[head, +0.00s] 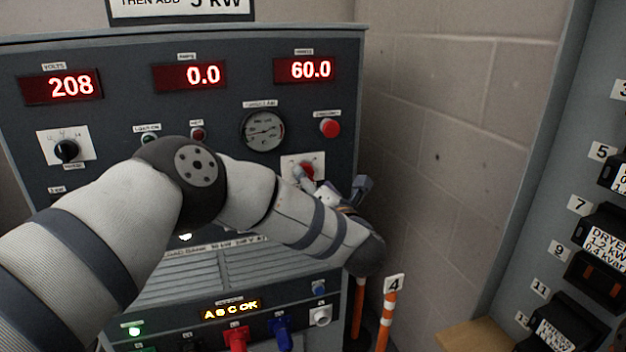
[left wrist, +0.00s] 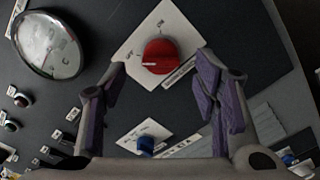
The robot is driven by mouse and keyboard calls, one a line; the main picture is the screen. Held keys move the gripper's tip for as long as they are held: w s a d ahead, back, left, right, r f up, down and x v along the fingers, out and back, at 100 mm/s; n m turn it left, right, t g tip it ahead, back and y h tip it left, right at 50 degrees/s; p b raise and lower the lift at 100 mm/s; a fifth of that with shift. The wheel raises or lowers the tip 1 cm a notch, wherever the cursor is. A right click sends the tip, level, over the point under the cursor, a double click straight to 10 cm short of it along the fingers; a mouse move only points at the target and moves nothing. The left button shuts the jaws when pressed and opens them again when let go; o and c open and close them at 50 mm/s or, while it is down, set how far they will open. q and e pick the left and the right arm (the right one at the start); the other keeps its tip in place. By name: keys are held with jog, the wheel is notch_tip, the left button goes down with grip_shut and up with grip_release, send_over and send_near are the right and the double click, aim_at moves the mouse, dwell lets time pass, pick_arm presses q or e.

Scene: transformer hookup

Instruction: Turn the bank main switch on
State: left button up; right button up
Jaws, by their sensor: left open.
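The bank main switch is a red rotary knob (head: 306,171) on a white plate at the right of the dark panel. In the left wrist view the red knob (left wrist: 159,57) shows large, its white pointer mark toward the picture's left. My left gripper (head: 322,188) is in front of the switch, partly hidden by my arm. In the left wrist view its purple-padded fingers are open, one on each side below the knob, with no clear contact. My right gripper is out of view.
Red displays read 208 (head: 61,86), 0.0 (head: 190,76) and 60.0 (head: 304,70). A round gauge (head: 262,130) and a red button (head: 330,128) are near the switch. A blue knob (left wrist: 146,145) is below it. A block wall (head: 440,150) stands to the right.

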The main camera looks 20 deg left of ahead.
pick_arm(q)
jog(key=x, duration=0.3)
jog(key=shift+w, duration=0.15)
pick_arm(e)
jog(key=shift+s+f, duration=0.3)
pick_arm(q)
jog(key=shift+c, duration=0.5)
jog(key=c, duration=1.1)
jog(key=shift+o, duration=0.2)
